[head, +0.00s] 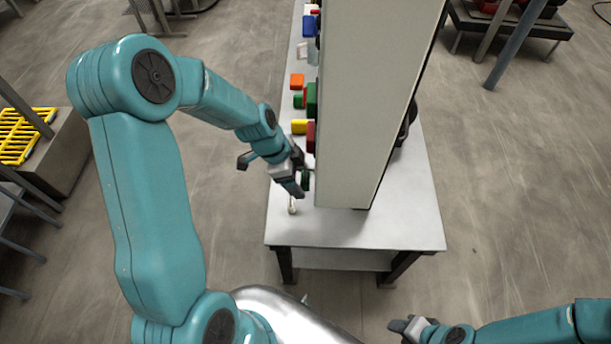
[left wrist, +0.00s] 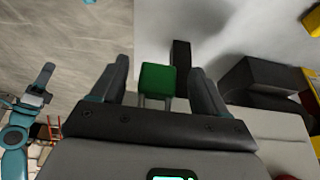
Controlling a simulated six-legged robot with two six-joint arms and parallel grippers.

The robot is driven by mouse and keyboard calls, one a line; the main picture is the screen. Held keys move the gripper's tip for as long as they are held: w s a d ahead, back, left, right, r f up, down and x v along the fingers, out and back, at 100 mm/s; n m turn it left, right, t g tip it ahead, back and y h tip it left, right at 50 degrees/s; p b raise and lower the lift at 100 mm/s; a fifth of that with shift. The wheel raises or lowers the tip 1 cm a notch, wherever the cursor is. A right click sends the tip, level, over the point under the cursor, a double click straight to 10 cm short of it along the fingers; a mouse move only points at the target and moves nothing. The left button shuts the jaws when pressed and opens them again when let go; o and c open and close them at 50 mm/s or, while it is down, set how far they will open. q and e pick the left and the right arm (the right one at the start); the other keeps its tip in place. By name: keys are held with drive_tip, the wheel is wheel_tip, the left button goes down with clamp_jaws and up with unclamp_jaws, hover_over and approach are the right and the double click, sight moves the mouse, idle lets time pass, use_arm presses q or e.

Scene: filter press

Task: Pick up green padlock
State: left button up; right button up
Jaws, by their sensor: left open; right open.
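The green padlock (left wrist: 158,80) sits between the two spread fingers of my left gripper (left wrist: 158,72) in the left wrist view. Its grey shackle points toward the palm, and clear gaps show on both sides of the body. In the head view the padlock (head: 306,181) is a small dark green patch beside the left gripper (head: 299,178), mostly hidden by it, close to the near end of the pale panel. My left gripper is open. My right gripper (head: 411,327) is open and empty at the bottom right, away from the table.
The tall pale panel (head: 365,100) stands on the grey table (head: 395,225). Several coloured items, including a yellow block (head: 299,126) and an orange block (head: 297,81), line its left side. A small pale object (head: 292,207) lies on the table near the left gripper. The near table end is largely clear.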

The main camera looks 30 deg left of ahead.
use_arm(q)
drive_tip(key=shift+s+d, duration=0.1)
drive_tip(key=shift+s, duration=0.1)
drive_tip(key=shift+c, duration=1.3)
drive_tip(key=c, duration=0.8)
drive_tip(key=shift+c, duration=0.2)
